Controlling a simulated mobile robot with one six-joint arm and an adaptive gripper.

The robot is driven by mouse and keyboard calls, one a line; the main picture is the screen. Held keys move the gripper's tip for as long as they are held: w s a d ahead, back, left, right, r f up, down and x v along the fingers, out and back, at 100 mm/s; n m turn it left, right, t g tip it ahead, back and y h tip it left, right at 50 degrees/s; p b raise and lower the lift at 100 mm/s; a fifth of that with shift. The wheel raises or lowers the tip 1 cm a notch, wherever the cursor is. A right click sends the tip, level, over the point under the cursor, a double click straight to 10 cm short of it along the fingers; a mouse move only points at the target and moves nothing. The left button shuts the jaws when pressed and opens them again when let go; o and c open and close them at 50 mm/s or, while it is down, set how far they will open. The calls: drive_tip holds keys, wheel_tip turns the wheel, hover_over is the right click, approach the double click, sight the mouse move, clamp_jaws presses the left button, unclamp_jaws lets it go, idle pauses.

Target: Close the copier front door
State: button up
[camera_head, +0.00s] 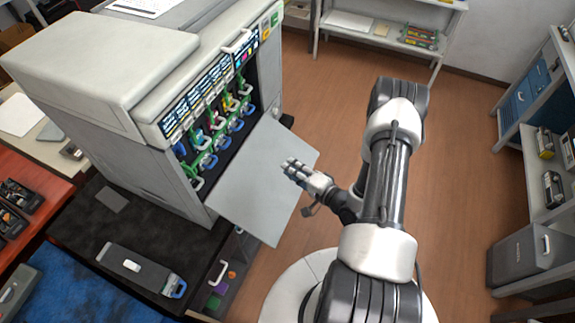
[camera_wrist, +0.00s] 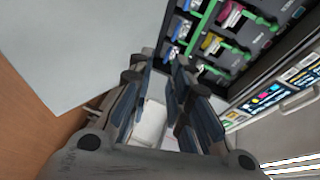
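The copier front door (camera_head: 262,185) is a flat light-grey panel. It is swung down and stands out from the copier (camera_head: 115,95) at its lower front. The copier's inside shows a row of cartridges with green and blue handles (camera_head: 215,125). My gripper (camera_head: 288,166) is over the door's right part in the head view; I cannot tell whether it touches the door. In the wrist view, the fingers (camera_wrist: 160,68) stand apart with a gap between them, and no held thing is clear. The door (camera_wrist: 75,45) fills the upper left there, and the cartridges (camera_wrist: 215,45) show at upper right.
A dark-topped stand (camera_head: 135,225) under the copier bears a loose cartridge (camera_head: 140,268). A handled drawer front (camera_head: 222,275) is below the door. Shelving (camera_head: 535,130) stands at the right. Bare wooden floor (camera_head: 465,190) is clear right of my arm.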

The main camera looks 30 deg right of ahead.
drive_tip(key=v, duration=0.9)
drive_tip(key=shift+s, duration=0.2)
drive_tip(key=shift+c, duration=0.3)
